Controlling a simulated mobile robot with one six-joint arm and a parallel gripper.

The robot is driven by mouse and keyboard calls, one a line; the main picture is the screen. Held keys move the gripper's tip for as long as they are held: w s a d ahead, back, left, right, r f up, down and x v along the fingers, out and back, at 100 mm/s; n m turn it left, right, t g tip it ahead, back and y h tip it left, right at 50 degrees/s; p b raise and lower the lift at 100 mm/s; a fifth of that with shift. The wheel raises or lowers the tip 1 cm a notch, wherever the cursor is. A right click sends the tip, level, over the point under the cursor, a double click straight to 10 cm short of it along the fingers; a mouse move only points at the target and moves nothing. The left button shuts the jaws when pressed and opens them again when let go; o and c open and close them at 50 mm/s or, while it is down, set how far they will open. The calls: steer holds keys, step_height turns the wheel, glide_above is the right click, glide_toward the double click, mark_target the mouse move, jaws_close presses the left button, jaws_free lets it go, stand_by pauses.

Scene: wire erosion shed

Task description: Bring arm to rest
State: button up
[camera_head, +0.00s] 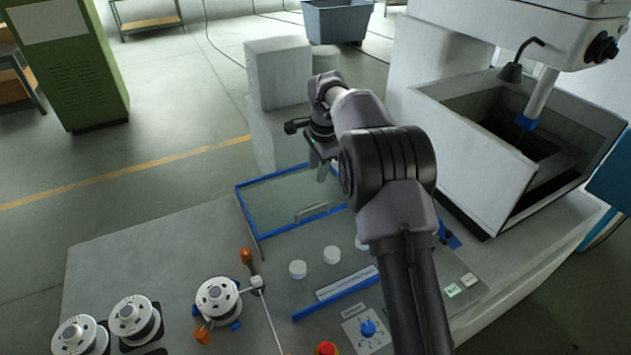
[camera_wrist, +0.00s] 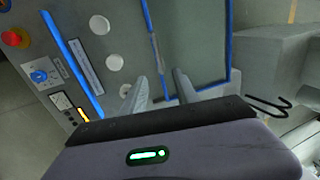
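My arm reaches from the bottom right of the head view up over the bench and bends down at the wrist. My gripper (camera_head: 322,174) hangs above the far edge of a blue-framed clear panel (camera_head: 275,207). In the wrist view my gripper (camera_wrist: 160,77) shows two grey fingers set apart, with nothing held between them. The panel's grey bar handle (camera_head: 311,212) lies nearer the bench front than the fingers. The handle also shows in the wrist view (camera_wrist: 157,52), beyond the fingertips and apart from them.
White round knobs (camera_head: 298,269), a blue dial (camera_head: 368,328) and a red button (camera_head: 327,349) sit on the bench. Wire spools (camera_head: 135,318) stand at the left. A machine tank (camera_head: 470,160) rises close on the right. A pale block (camera_head: 279,75) stands behind the wrist.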

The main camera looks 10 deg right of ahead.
steer(key=shift+s+r, duration=0.1)
steer(key=shift+r, duration=0.35)
steer(key=s+r+n+t+b, duration=0.1)
steer(key=s+r+n+b, duration=0.2)
steer(key=s+b, duration=0.55)
steer(key=s+r+n+t+b, duration=0.1)
steer(key=s+r+n+b, duration=0.15)
steer(key=s, duration=1.05)
steer(key=s+f+n+t+b, duration=0.1)
steer(key=s+f+b, duration=0.3)
steer(key=s, duration=0.6)
steer(key=s+a+f+n+y+b, duration=0.1)
steer(key=s+f+n+b, duration=0.2)
steer(key=s+f, duration=0.5)
steer(key=s+b, duration=0.1)
steer(key=s, duration=0.2)
steer(key=shift+t, duration=0.4)
steer(key=shift+a+n, duration=0.25)
steer(key=shift+n, duration=0.1)
